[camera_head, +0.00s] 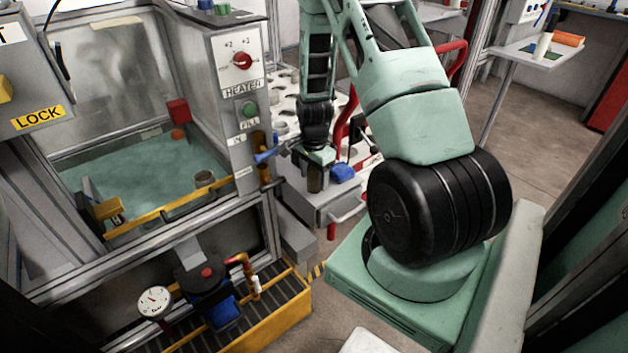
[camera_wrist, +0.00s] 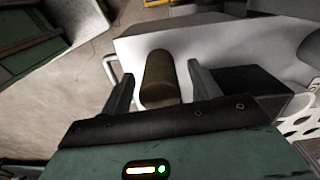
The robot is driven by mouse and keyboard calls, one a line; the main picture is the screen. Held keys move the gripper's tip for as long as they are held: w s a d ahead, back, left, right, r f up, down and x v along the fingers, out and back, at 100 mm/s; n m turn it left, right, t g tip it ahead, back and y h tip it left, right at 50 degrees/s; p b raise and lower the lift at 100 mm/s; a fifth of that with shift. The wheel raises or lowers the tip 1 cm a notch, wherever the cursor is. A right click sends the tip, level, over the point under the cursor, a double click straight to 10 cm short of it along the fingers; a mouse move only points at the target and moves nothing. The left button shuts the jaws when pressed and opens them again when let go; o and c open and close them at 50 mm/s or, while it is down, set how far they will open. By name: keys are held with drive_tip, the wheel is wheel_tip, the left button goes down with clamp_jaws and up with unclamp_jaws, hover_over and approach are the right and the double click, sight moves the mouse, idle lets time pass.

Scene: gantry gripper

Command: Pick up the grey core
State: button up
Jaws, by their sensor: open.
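A dull grey-brown cylinder, apparently the grey core (camera_wrist: 159,80), stands in the wrist view on a pale flat surface. My gripper (camera_wrist: 161,74) is open, with one finger on each side of the cylinder and visible gaps between. In the head view my gripper (camera_head: 315,167) points down over the front of a pale cart, and the cylinder (camera_head: 315,183) shows dark just below it.
A blue object (camera_head: 342,173) is close right of my gripper. A water tank (camera_head: 140,175) with a yellow rail and heater panel (camera_head: 240,75) stands to the left.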

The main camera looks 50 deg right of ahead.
drive_tip(key=c, duration=1)
wheel_tip(320, 180, up, 10)
drive_tip(key=shift+f+p, duration=0.1)
drive_tip(key=shift+p, duration=0.35)
drive_tip(key=shift+s, duration=0.1)
